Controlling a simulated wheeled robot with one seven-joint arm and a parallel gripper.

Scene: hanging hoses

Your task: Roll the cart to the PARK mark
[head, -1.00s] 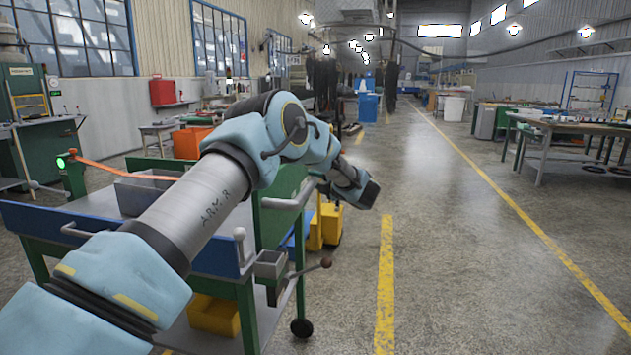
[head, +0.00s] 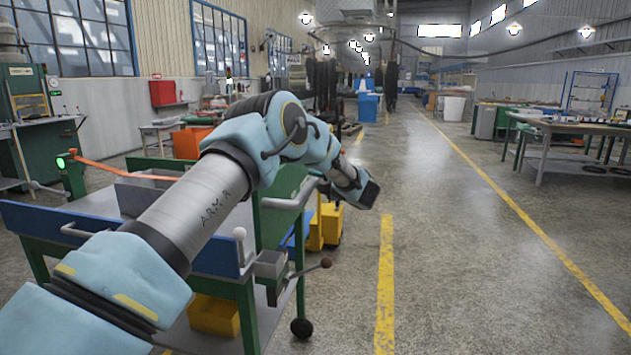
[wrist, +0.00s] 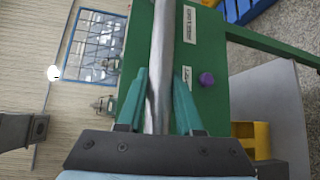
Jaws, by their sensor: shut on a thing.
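The cart (head: 246,300) has green legs, a blue rim and a grey lower shelf, and stands at the left front in the head view. Its grey bar handle (head: 290,201) sticks out on the right side. In the wrist view the metal handle bar (wrist: 163,30) runs between the teal fingers of my gripper (wrist: 160,75), which is shut on it. A green panel (wrist: 215,75) with labels and a purple knob lies behind the bar. In the head view my arm covers part of the cart and the fingers are hard to make out. I cannot make out a PARK mark.
A yellow floor line (head: 386,285) runs just right of the cart, with open concrete aisle beyond it. A yellow item (head: 330,223) stands behind the handle. A workbench (head: 570,128) stands at the right, a green machine (head: 40,125) at the left. Dark hoses hang far back.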

